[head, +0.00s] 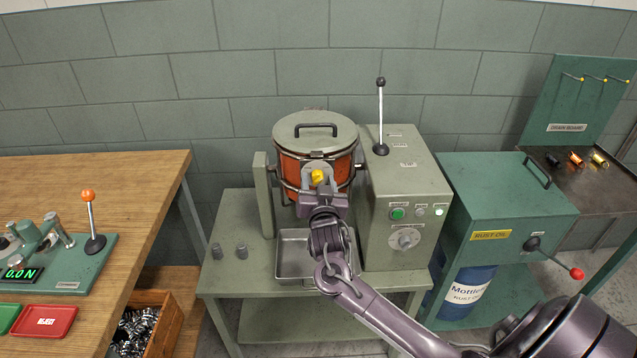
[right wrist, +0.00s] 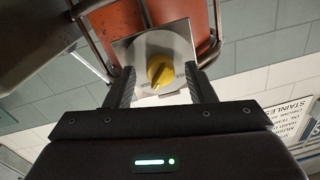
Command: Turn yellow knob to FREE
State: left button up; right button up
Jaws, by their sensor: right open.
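The yellow knob (head: 318,176) sits on a pale plate on the front of the orange drum with a grey-green lid (head: 316,133). In the right wrist view the knob (right wrist: 160,70) shows on its square plate (right wrist: 180,45), with small lettering too blurred to read. My right gripper (head: 322,190) is in front of the knob. In the right wrist view its two fingers (right wrist: 160,88) stand apart, one on each side of the knob, with gaps between them and it. My left gripper is out of view.
A metal tray (head: 292,255) lies below the drum. A wooden bench (head: 110,190) is at left, and a rust oil station (head: 510,200) at right.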

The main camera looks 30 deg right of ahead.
jog(key=c, duration=1)
jog(key=n+p, duration=0.3)
jog(key=shift+r, duration=0.25)
jog(key=n+p, duration=0.4)
jog(key=n, duration=0.1)
jog(key=n+p, duration=0.3)
jog(key=n, duration=0.2)
jog(key=shift+a+n+g+p, duration=0.15)
jog(key=shift+n+g+p, duration=0.15)
jog(key=shift+g, duration=0.1)
jog(key=shift+f+n+h+p, duration=0.1)
jog(key=shift+n+h+p, duration=0.2)
jog(key=shift+n+p, duration=1.1)
jog(key=shift+n+b, duration=0.35)
jog(key=shift+n, duration=0.25)
